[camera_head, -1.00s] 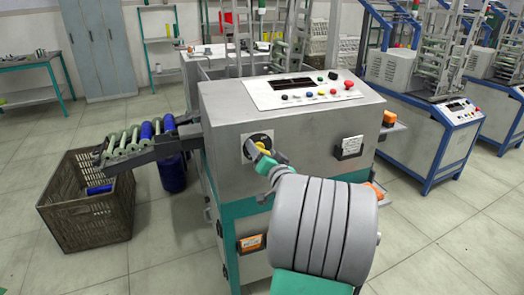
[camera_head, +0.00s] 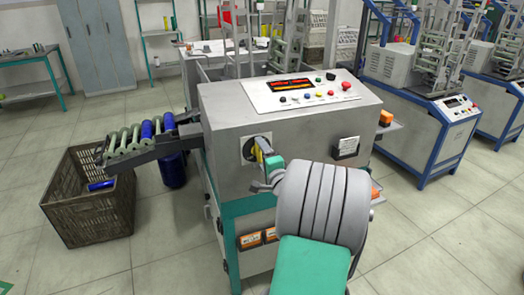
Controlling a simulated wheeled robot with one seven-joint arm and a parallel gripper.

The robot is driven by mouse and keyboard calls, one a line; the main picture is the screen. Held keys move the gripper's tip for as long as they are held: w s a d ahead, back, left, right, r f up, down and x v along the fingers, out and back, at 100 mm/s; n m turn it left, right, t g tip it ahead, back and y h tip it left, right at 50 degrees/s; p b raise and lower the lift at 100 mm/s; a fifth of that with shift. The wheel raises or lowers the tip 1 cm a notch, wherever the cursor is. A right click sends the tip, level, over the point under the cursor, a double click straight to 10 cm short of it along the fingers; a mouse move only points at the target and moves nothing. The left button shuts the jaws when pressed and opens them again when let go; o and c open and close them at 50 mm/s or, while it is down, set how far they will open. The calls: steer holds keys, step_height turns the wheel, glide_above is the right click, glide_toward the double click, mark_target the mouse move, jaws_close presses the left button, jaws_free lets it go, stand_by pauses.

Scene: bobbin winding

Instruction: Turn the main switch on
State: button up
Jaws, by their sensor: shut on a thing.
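The main switch (camera_head: 247,150) is on the front face of the grey winding machine (camera_head: 222,135). My grey, ribbed arm covers the area to the lower right of the switch.
A sloped rack (camera_head: 135,145) with green and blue bobbins juts out to the left, above a brown crate (camera_head: 65,212). Buttons, including a red one (camera_head: 346,86), line the top panel. Orange-fronted boxes (camera_head: 386,117) stick out at the right side.

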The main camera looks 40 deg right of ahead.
steer(key=shift+m, duration=0.5)
steer(key=shift+f+p, duration=0.1)
steer(key=shift+p, duration=0.2)
steer(key=o, duration=1.3)
steer(key=shift+o, duration=0.4)
steer(key=shift+f, duration=0.1)
